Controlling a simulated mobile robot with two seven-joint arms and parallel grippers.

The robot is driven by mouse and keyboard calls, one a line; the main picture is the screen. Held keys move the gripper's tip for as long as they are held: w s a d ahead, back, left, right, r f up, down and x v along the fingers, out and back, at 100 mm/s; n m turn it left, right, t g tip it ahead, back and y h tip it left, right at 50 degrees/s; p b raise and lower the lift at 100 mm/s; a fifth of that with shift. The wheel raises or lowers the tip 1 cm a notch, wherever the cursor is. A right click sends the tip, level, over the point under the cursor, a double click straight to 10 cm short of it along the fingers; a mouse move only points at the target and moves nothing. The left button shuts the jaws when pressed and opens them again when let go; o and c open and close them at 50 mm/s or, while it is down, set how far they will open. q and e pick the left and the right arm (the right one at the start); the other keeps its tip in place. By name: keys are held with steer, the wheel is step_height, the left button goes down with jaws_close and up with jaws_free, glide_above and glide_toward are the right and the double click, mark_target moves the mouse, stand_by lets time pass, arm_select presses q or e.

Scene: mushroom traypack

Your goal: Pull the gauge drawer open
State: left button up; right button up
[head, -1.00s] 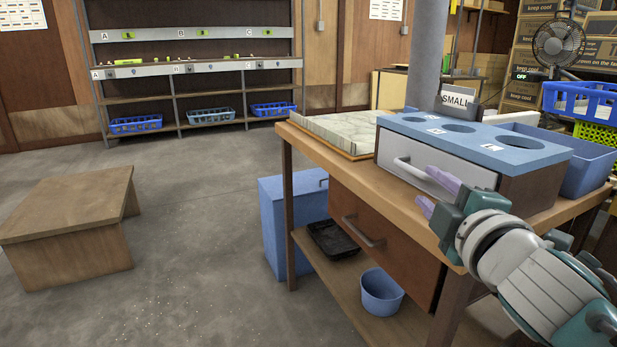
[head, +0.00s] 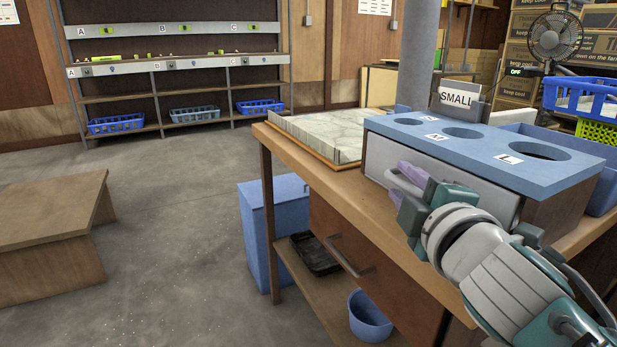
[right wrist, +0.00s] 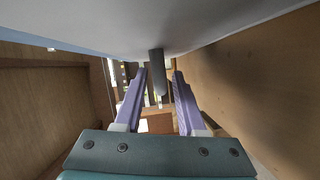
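The gauge is a box with a blue top (head: 500,150) with several round holes, standing on the wooden bench. Its white-grey drawer front (head: 465,180) looks closed. The drawer's bar handle (head: 398,184) is at the left of that front. My right gripper (head: 416,176) is at the handle, its purple fingers reaching it. In the right wrist view, the grey handle (right wrist: 157,72) lies between the tips of the open right gripper (right wrist: 158,78), with a gap visible on both sides. My left gripper is not in view.
The wooden bench (head: 345,190) has a brown drawer (head: 350,255) below the top. A marble-like slab (head: 325,132) lies left of the gauge, and a SMALL sign (head: 456,98) stands behind it.

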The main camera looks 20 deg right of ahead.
jaws_close()
stand_by(1.2)
